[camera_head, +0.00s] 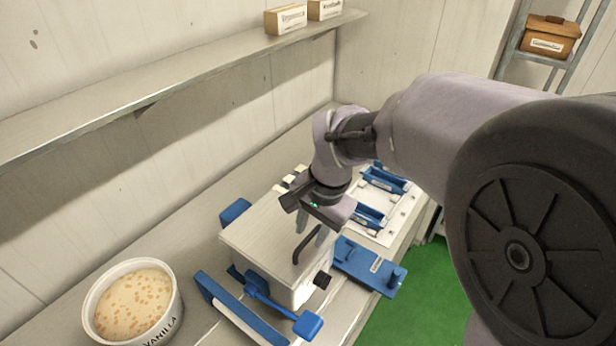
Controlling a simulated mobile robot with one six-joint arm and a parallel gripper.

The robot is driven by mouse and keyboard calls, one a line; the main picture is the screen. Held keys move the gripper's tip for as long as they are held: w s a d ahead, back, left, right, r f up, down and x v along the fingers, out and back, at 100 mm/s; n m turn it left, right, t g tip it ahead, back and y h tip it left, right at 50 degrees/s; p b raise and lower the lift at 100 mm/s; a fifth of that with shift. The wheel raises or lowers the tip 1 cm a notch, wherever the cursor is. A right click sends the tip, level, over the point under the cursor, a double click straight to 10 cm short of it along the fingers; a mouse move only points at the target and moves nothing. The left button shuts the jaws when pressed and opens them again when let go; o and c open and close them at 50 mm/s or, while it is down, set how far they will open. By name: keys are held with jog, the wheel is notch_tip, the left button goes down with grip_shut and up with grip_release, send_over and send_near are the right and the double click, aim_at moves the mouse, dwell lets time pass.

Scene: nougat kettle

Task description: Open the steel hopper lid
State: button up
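The steel hopper lid (262,232) is the pale, flat top of a box-shaped hopper in the lower middle of the head view. It lies level and looks closed. A dark bar handle (304,247) stands at its right front edge. My gripper (313,230) points down just above the handle. Its two grey fingers show apart, with a gap between them. Whether they straddle the handle or sit just behind it cannot be told. My wrist hides the lid's far right corner.
A tub of vanilla mix (134,303) stands at the lower left. Blue clamp-like parts (265,291) surround the hopper. A white tray with blue holders (389,225) lies behind my gripper to the right. A shelf (160,84) runs along the wall above.

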jog(key=shift+s, duration=0.1)
grip_shut()
dwell(1.3)
